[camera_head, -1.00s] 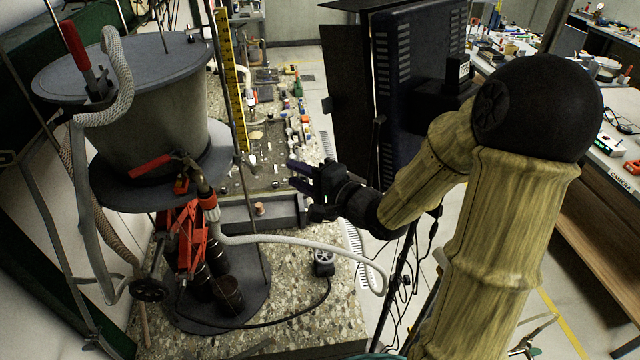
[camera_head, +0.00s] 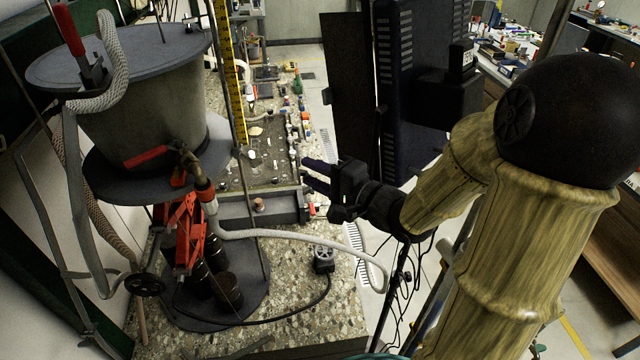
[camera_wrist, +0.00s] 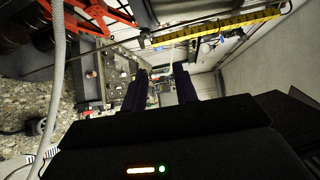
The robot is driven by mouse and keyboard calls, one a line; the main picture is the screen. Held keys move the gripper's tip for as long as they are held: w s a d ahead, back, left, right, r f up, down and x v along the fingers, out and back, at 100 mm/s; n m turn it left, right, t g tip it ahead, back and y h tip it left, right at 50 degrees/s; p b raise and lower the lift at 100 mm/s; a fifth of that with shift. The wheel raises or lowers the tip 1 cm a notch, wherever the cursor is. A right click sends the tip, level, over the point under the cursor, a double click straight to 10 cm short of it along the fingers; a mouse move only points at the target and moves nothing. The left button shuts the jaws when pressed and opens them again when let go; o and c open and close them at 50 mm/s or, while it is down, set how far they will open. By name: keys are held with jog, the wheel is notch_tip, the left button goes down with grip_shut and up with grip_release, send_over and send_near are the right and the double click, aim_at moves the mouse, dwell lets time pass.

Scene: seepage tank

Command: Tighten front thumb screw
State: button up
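The long seepage tank (camera_head: 232,208) lies on the speckled stone bench, with sand-coloured contents and several small fittings along its right side. A small copper-coloured knob (camera_head: 258,204) stands at its near end wall. I cannot tell for sure which fitting is the front thumb screw. My gripper (camera_head: 308,175) is just right of the tank's near right corner, its dark fingers pointing left. In the wrist view my gripper (camera_wrist: 160,75) has its two fingers apart with nothing between them.
A large grey bucket (camera_head: 150,100) stands on a round plate above a red jack (camera_head: 183,232) at left. A pale hose (camera_head: 300,236) curves across the bench in front of the tank, near a black device (camera_head: 323,258). A yellow ruler (camera_head: 229,75) stands upright beside the bucket.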

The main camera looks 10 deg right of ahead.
jog(key=shift+s+d+f+b, duration=0.2)
jog(key=shift+s+b, duration=0.15)
jog(key=shift+b, duration=0.35)
jog(key=shift+s+d+b, duration=0.1)
jog(key=shift+s+b, duration=0.05)
jog(key=shift+b, duration=0.3)
jog(key=shift+s+r, duration=0.1)
jog(key=shift+s, duration=0.05)
jog(key=shift+r+p, duration=0.1)
jog(key=shift+p, duration=0.25)
